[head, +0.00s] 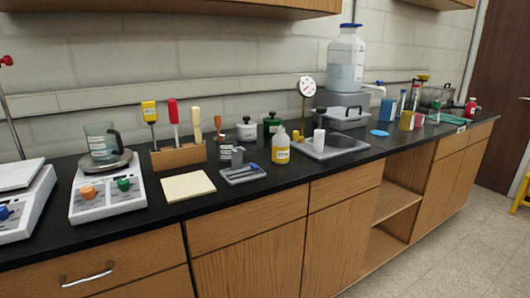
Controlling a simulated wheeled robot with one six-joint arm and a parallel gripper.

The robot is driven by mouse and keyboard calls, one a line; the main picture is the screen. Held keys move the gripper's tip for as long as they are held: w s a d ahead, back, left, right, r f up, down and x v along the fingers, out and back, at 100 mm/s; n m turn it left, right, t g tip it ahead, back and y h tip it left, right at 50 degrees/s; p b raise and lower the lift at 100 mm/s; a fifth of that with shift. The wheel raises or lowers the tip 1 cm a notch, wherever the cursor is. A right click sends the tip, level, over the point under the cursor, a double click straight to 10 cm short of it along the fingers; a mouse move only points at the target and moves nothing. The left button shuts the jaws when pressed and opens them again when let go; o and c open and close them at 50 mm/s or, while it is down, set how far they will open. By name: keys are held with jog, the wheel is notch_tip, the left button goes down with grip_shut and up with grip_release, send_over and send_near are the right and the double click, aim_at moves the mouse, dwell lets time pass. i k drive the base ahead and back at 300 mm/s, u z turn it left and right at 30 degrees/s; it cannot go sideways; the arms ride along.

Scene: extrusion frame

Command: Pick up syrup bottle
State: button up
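No bottle here can be read as syrup for certain. A small red bottle (470,108) stands at the far right end of the counter. A dark green jar (271,126) stands at the back, left of the yellow bottle. A brown-topped jar with a label (226,146) stands farther left, partly behind a small grey item. Label text is too small to read. My gripper is not in view.
The black counter (130,232) holds two scales at left, a glass beaker (101,141), a wooden tool block (178,156), a yellow pad (188,186) and a grey tray (243,175). A large jug (346,62) stands behind the sink. The floor at right is clear except for a yellow stool.

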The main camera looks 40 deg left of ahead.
aim_at(280, 150)
jog(key=u, duration=1.25)
